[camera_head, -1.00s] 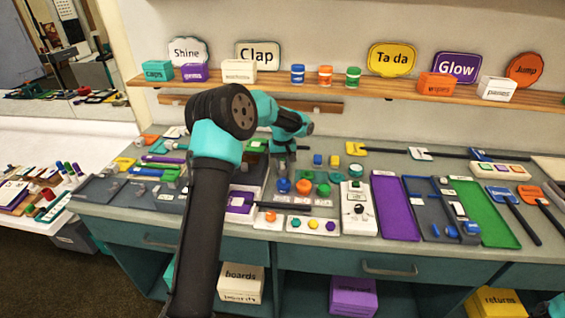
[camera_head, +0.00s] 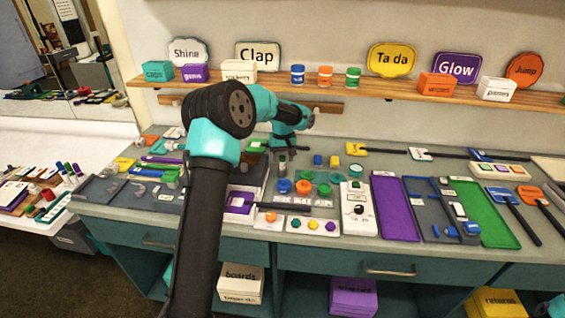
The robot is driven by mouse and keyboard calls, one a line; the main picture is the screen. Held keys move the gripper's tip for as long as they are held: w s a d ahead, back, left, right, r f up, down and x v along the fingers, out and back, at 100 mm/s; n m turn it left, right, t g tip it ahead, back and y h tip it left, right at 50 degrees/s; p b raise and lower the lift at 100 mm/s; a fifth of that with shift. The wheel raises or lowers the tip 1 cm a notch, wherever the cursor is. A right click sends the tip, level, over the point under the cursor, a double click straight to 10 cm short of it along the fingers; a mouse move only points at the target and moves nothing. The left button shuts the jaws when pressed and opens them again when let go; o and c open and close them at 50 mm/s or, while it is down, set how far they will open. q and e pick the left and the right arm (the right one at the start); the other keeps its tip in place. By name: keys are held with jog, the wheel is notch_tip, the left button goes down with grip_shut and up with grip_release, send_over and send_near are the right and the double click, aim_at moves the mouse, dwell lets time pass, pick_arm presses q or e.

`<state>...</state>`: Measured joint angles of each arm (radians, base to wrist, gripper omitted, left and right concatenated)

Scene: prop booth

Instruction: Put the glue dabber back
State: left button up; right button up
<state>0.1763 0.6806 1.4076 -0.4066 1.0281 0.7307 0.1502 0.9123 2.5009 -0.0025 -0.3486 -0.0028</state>
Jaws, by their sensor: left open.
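My left arm reaches in from the lower middle over the bench. Its gripper (camera_head: 284,160) points down, open, above the back of the bench near several small round pots. A blue pot (camera_head: 284,186), an orange pot (camera_head: 304,187) and a green pot (camera_head: 323,190) stand just in front of it. I cannot tell at this size which item is the glue dabber. Nothing is clearly seen between the fingers. My forearm hides part of the bench to its left. My right gripper is not in view.
A white box with a dial (camera_head: 358,222) stands right of the pots, then a purple tray (camera_head: 396,207) and a green tray (camera_head: 484,212). A wooden shelf (camera_head: 390,91) with boxes and cups runs along the wall. The left bench part is crowded with small items.

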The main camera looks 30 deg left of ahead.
pick_arm(q)
notch_tip(320, 180, up, 9)
jog(key=shift+r, duration=0.2)
